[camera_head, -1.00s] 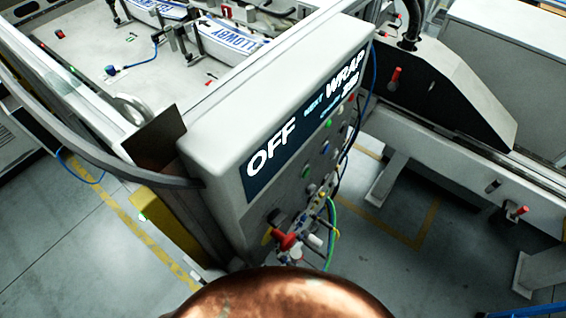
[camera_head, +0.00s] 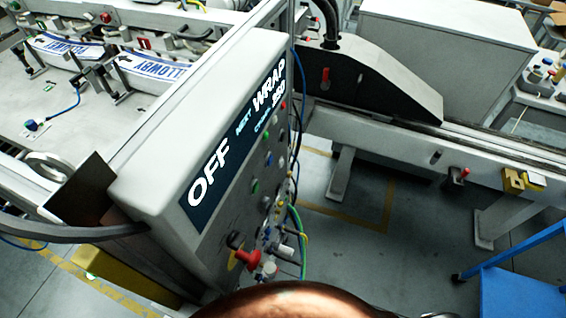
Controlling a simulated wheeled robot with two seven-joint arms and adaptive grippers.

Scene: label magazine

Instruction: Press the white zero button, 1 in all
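A grey control box (camera_head: 150,150) stands tilted in the picture left of centre. Its display (camera_head: 237,132) reads OFF, NEXT WRAP and a small line with a number. Below the display is a slanted face with several small buttons, seen at a steep angle. A green button (camera_head: 255,186) and a red knob on a yellow base (camera_head: 248,258) are clear there. Which small button is the white zero button I cannot tell; the labels are too small. Neither gripper is in view.
Cables (camera_head: 299,235) hang beside the panel's lower end. A machine bed with printed labels (camera_head: 150,68) lies behind the box. A conveyor rail (camera_head: 400,150) runs to the right. A blue stand (camera_head: 520,285) is at lower right. The floor between is clear.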

